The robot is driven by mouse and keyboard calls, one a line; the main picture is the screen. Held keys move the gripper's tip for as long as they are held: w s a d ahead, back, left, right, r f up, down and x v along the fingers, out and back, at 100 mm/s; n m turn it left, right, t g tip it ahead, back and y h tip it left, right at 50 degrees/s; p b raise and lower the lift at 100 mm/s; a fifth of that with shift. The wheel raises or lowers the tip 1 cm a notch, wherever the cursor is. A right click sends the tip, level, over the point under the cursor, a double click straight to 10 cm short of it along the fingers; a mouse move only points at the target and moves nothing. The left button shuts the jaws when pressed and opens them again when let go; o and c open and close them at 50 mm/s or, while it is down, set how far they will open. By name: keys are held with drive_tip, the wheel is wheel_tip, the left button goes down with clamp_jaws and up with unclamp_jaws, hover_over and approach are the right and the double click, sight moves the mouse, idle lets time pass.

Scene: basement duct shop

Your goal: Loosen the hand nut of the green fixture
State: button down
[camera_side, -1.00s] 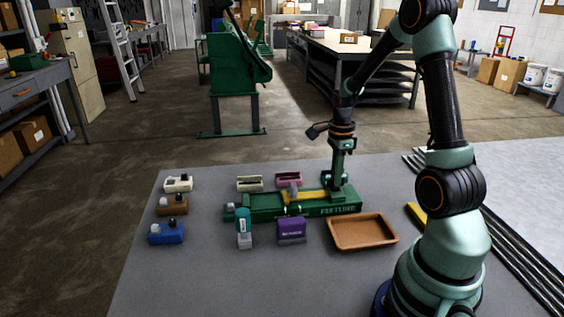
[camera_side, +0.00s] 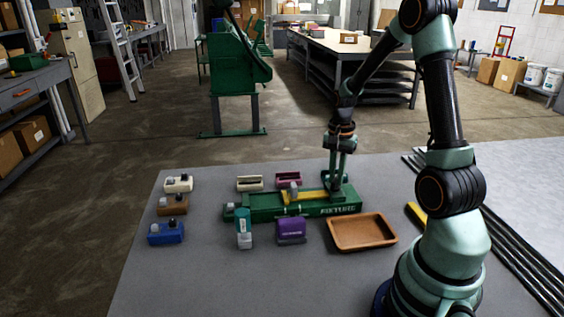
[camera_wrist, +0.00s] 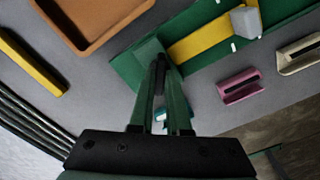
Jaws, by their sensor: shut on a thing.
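The green fixture (camera_side: 262,208) lies along the middle of the bench, with a yellow strip (camera_side: 310,196) and a grey block (camera_side: 293,188) on top. It also shows at the top of the wrist view (camera_wrist: 128,68). My gripper (camera_side: 334,186) points down at the fixture's right end. In the wrist view my gripper's fingers (camera_wrist: 159,72) close together over that end. The hand nut is between the fingers and is hidden by them, so its turn cannot be seen.
A brown tray (camera_side: 334,238) sits just right of the fixture's front. A purple block (camera_side: 291,230) and a teal-and-white piece (camera_side: 243,228) stand in front. Cream (camera_side: 249,183) and pink (camera_side: 288,178) holders stand behind. A yellow bar (camera_wrist: 32,64) and dark rods (camera_wrist: 30,128) lie to the side.

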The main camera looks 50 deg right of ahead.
sight(336, 178)
drive_tip(key=n, duration=0.3)
drive_tip(key=shift+r+n, duration=0.1)
drive_tip(key=shift+n, duration=2)
drive_tip(key=c, duration=0.9)
unclamp_jaws()
wheel_tip(336, 178, up, 12)
drive_tip(key=shift+r, duration=0.1)
